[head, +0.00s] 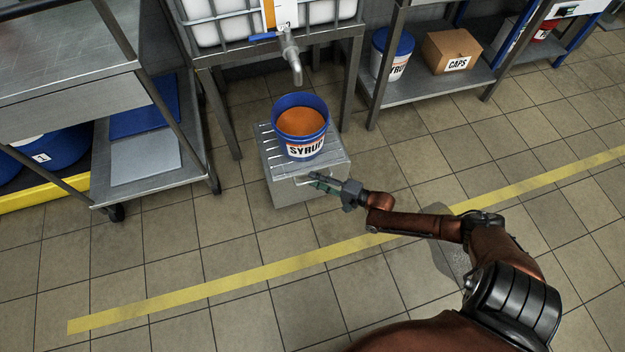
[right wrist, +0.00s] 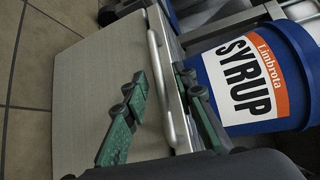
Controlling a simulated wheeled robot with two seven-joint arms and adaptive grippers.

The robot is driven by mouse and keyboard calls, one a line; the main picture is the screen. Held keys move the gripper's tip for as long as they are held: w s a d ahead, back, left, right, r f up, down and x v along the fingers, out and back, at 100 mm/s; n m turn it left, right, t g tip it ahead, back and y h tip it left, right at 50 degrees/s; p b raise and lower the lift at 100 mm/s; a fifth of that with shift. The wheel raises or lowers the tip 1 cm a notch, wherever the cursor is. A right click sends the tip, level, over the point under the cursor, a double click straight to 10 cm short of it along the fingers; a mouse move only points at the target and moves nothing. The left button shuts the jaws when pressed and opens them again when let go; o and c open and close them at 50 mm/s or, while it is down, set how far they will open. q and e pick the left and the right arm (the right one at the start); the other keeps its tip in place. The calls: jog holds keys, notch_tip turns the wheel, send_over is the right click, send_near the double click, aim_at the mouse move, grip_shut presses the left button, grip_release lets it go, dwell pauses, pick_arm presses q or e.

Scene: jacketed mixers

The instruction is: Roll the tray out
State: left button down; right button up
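The tray (head: 335,160) is a grey metal box with a ribbed top, standing on the floor under the tap of a caged tank. An open blue bucket labelled SYRUP (head: 302,140), holding orange-brown syrup, stands on it; the bucket also shows in the right wrist view (right wrist: 295,70). A bar handle (right wrist: 158,75) runs along the tray's front. My right gripper (head: 318,181) is at that front edge. In the right wrist view its green fingers (right wrist: 168,108) are apart, one on each side of the handle, with visible gaps. My left gripper is out of view.
The tank's metal stand (head: 347,95) rises behind the tray, with the tap (head: 292,62) above the bucket. A steel cart (head: 150,185) stands at left, and a shelf (head: 425,93) at right.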

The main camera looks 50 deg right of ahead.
jog(key=shift+w, duration=0.2)
grip_shut()
dwell(0.6)
